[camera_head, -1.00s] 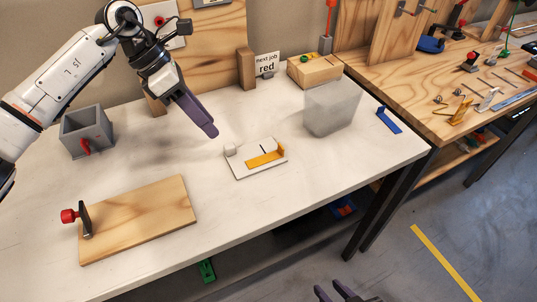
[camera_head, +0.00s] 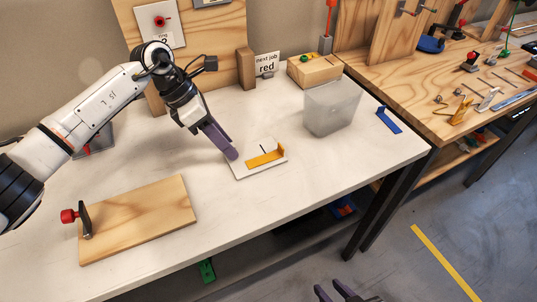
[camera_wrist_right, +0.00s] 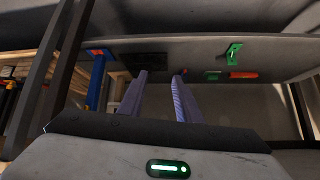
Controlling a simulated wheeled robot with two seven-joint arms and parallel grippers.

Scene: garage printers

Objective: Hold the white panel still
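A small white panel (camera_head: 240,171) lies flat on the white table, with an orange bar (camera_head: 265,158) and a thin dark mark on top. My left gripper (camera_head: 231,155) points down at the panel's left end. Its fingertips overlap the spot of the small white block there and hide it. The fingers line up in this view, so their gap and any contact are hidden. My right gripper (camera_head: 338,292) is low in front of the table, away from the panel. In the right wrist view its two fingers (camera_wrist_right: 160,95) stand apart with nothing between them.
A wooden board (camera_head: 140,220) with a red-knobbed clamp (camera_head: 70,215) lies front left. A translucent bin (camera_head: 332,107) stands right of the panel, a blue piece (camera_head: 389,120) further right. A "next job red" card (camera_head: 267,64) stands behind. My left arm partly hides a grey box (camera_head: 98,140).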

